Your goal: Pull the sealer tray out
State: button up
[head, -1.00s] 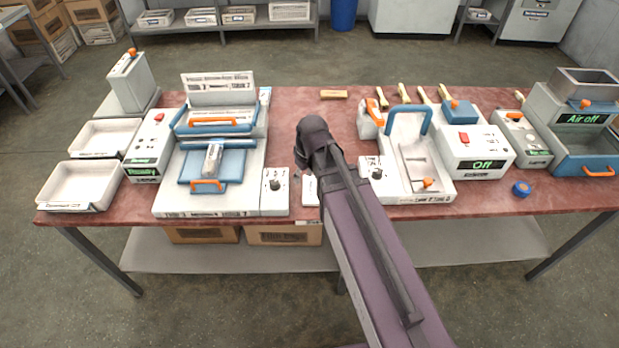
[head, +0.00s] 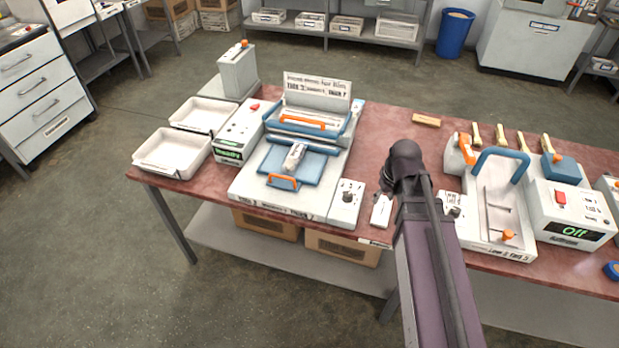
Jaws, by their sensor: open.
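The sealer (head: 247,182) is a white machine left of the middle of the table in the head view. Its flat blue tray (head: 310,170) lies in front of the raised blue frame, with an orange handle (head: 283,182) at its front edge. A small pale, shiny item (head: 294,157) sits on the tray. A second orange handle (head: 302,120) is on the blue frame behind. My arm reaches in from the bottom, right of the sealer and apart from the tray handle. My gripper's fingers cannot be made out; the arm's dark end hides that area.
A control box (head: 228,145) with a green display and two white bins (head: 172,153) stand left of the sealer. A small switch box (head: 346,201) is at its right. Another white machine (head: 500,225) with a blue handle stands right of my arm. Floor before the table is open.

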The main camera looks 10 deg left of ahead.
jog(key=w+a+r+n+y+p, duration=0.15)
jog(key=w+a+n, duration=0.3)
jog(key=a, duration=0.75)
jog(key=n+t+y+p, duration=0.1)
jog(key=n+y+p, duration=0.1)
jog(key=n, duration=0.5)
send_near(287, 178)
jog(key=a+v, duration=0.1)
jog(key=v, duration=0.4)
jog(key=shift+d+r, duration=0.15)
jog(key=shift+r, duration=0.05)
jog(key=shift+f, duration=0.15)
jog(key=b+x, duration=1.2)
jog(key=x, duration=0.1)
jog(key=shift+w+f+b, duration=0.15)
jog(key=shift+f+b, duration=0.1)
jog(key=shift+b, duration=0.05)
grip_shut()
